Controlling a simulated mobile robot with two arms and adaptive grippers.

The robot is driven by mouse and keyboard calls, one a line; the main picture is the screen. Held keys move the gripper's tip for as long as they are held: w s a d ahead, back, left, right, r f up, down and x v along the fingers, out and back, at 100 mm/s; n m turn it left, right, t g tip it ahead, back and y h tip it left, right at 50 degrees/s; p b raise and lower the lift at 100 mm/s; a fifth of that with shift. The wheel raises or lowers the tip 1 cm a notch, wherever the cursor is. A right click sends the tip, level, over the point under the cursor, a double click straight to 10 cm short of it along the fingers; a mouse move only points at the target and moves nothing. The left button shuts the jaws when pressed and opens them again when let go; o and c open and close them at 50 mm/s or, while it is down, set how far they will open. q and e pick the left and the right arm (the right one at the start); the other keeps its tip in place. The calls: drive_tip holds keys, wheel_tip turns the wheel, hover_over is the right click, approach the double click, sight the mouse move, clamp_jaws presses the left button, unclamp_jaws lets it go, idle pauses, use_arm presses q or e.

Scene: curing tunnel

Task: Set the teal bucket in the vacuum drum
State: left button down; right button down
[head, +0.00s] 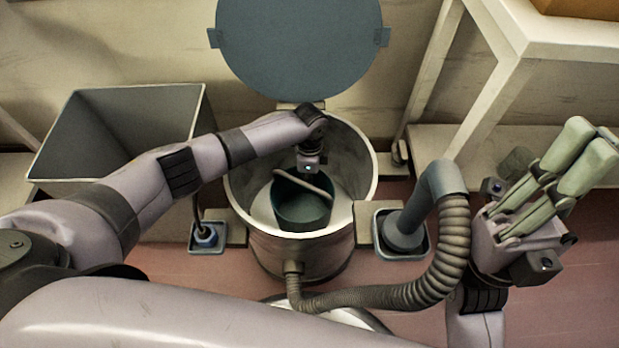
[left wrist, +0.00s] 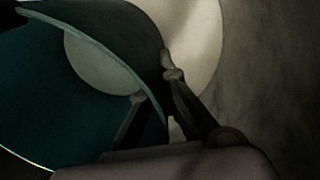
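The teal bucket (head: 302,208) stands upright, as far as I can see, inside the open vacuum drum (head: 362,165), with its pale handle bar (head: 303,183) across the top. The bucket also fills the left side of the left wrist view (left wrist: 45,95). My left arm reaches over the drum rim. My left gripper (left wrist: 155,85) is down at the bucket, its two fingers dark and apart beside the bucket wall; whether they grip it is unclear. In the head view the wrist hides these fingers. My right gripper (head: 583,150) is open and empty, off to the right of the drum.
The drum's round lid (head: 300,45) is raised behind it. A ribbed hose (head: 455,250) curves from the drum's front to a pipe (head: 440,185) at right. A grey bin (head: 120,120) stands at left. A pale shelf frame (head: 490,85) stands behind my right gripper.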

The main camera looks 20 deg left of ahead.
use_arm(q)
drive_tip(key=shift+f, duration=0.15)
drive_tip(key=c, duration=1.7)
unclamp_jaws()
